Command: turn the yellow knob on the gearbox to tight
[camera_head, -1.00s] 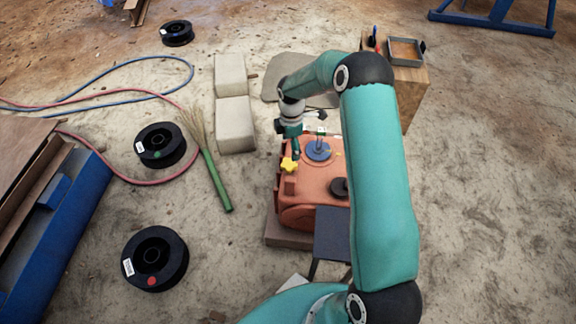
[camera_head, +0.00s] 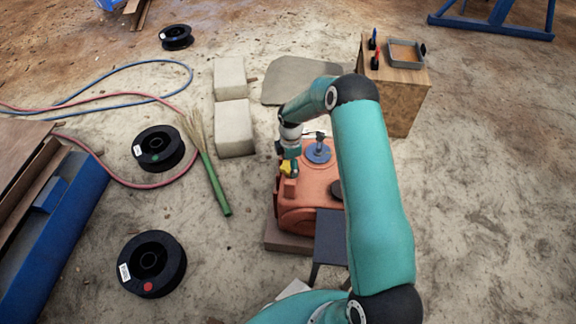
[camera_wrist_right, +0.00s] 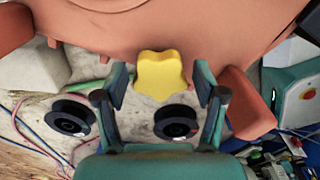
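The yellow knob (camera_head: 286,168) sits on the left part of the top of the orange gearbox (camera_head: 316,190). In the right wrist view the lobed yellow knob (camera_wrist_right: 161,75) stands against the orange gearbox body (camera_wrist_right: 180,25). My right gripper (camera_wrist_right: 161,84) is open, with one finger on each side of the knob and a small gap visible on both sides. In the head view my right gripper (camera_head: 291,163) is right at the knob and partly covers it. My left gripper is in neither view.
A blue round part with an upright handle (camera_head: 319,150) is on the gearbox behind the knob. Pale blocks (camera_head: 234,128), a green-handled broom (camera_head: 216,185) and black spools (camera_head: 152,264) lie to the left. A wooden box (camera_head: 395,95) with a tray stands at the back right.

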